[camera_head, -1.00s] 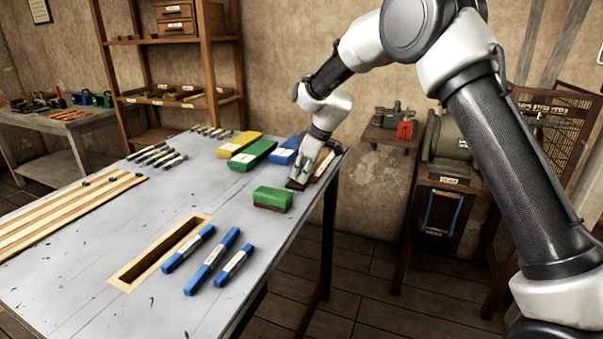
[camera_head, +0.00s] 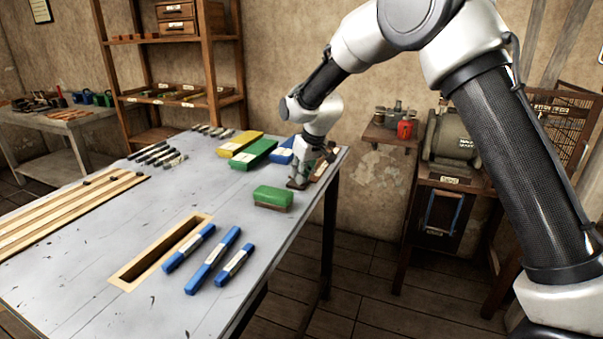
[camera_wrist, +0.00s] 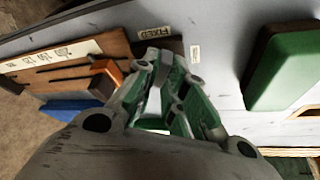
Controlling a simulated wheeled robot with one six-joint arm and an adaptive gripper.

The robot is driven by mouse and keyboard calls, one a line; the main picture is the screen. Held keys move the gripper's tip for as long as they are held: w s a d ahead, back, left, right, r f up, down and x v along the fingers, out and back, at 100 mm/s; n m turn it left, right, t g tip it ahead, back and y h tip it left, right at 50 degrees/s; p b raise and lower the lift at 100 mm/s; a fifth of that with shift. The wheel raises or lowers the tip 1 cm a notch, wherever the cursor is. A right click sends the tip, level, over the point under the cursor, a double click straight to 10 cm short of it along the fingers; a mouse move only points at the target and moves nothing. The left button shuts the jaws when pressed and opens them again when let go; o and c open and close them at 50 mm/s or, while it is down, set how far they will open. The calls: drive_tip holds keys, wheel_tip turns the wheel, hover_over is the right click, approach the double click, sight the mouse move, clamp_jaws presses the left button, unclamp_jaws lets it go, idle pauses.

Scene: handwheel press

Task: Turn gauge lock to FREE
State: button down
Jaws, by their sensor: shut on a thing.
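The gauge lock (camera_wrist: 175,44) is a dark piece at the far right corner of the grey table, mostly hidden behind my fingers. In the head view its dark base (camera_head: 296,184) shows just below my gripper (camera_head: 308,172). In the wrist view my gripper (camera_wrist: 165,72) is closed around the lock's grip part, which the fingers cover. A label reading FIXED (camera_wrist: 155,32) lies just beyond the fingertips. A second small pale label (camera_wrist: 195,53) stands to their right; I cannot read it. The lock's exact pointing direction is hidden.
A green-topped block (camera_head: 272,197) sits close to my gripper, also large at right in the wrist view (camera_wrist: 285,70). A wooden board with a marked strip (camera_wrist: 60,56) and an orange-brown block (camera_wrist: 106,72) lie left of the fingers. Blue bars (camera_head: 212,260) lie nearer on the table.

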drive_tip(key=m, duration=0.2)
drive_tip(key=m+h, duration=0.1)
drive_tip(key=m, duration=0.1)
drive_tip(key=m+t+h, duration=0.1)
drive_tip(key=m, duration=0.1)
drive_tip(key=shift+s+a, duration=0.2)
drive_tip(key=shift+a, duration=0.15)
drive_tip(key=m, duration=0.2)
drive_tip(key=m+h, duration=0.1)
drive_tip(key=m, duration=0.1)
drive_tip(key=m+h, duration=0.1)
drive_tip(key=shift+a+m, duration=0.3)
drive_tip(key=shift+m, duration=0.1)
drive_tip(key=shift+h, duration=0.3)
drive_tip(key=c, duration=1.5)
unclamp_jaws()
drive_tip(key=v, duration=1.2)
drive_tip(key=shift+w+r, duration=0.1)
drive_tip(key=shift+w, duration=0.15)
